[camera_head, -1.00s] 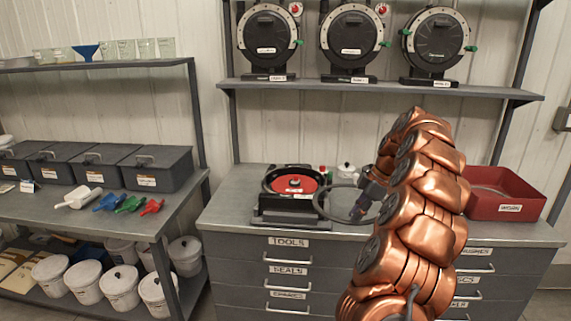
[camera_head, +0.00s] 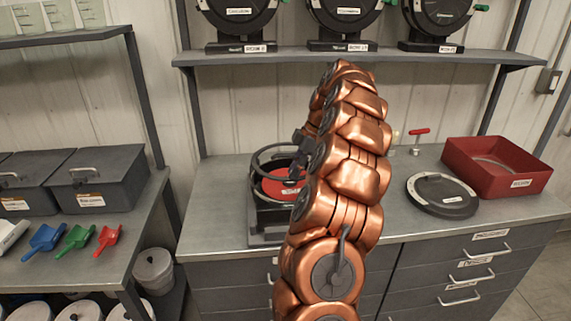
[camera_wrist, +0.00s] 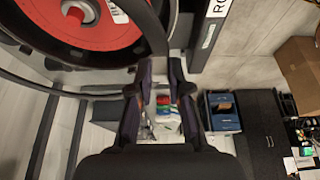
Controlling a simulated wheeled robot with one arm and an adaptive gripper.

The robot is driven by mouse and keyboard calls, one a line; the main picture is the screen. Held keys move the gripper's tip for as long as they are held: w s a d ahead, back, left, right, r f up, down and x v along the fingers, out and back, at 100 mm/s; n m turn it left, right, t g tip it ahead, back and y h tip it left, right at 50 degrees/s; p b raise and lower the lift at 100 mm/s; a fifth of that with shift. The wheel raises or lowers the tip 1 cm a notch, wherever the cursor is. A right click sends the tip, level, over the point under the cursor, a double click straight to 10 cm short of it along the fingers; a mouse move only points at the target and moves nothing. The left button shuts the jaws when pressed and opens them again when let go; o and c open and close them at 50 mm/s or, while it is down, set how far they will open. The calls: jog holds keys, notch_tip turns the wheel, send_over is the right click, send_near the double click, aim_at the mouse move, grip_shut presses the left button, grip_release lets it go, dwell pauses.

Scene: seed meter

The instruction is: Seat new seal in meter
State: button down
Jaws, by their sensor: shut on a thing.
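The open meter (camera_head: 262,218) sits on the bench, a dark round housing with a red disc (camera_head: 270,190) inside. The red disc also shows in the wrist view (camera_wrist: 100,32). My gripper (camera_head: 300,165) is at the meter's right side, partly hidden by my copper arm. It is shut on a thin dark ring, the seal (camera_head: 262,153), whose loop is over the meter's top, slightly tilted. I cannot tell whether the seal touches the housing. In the wrist view, my gripper's fingers (camera_wrist: 157,85) are beside the housing. My arm hides the meter's right part.
A round black cover (camera_head: 441,197) lies on the bench to the right. Behind it are a red-handled tool (camera_head: 418,135) and a red tray (camera_head: 495,170). Closed meters (camera_head: 340,20) stand on the shelf above. Scoops (camera_head: 75,238) lie on the left bench.

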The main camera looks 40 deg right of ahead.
aim_at(301, 178)
jog(key=shift+s+f+p, duration=0.15)
jog(key=shift+f+p, duration=0.2)
jog(key=shift+f, duration=1.05)
jog(key=shift+f+b, duration=1.05)
jog(key=shift+f, duration=0.4)
jog(key=shift+d+b, duration=0.15)
jog(key=shift+b, duration=0.35)
jog(key=shift+b, duration=0.55)
jog(key=shift+f+b, duration=1)
jog(key=shift+b, duration=0.4)
dwell(0.7)
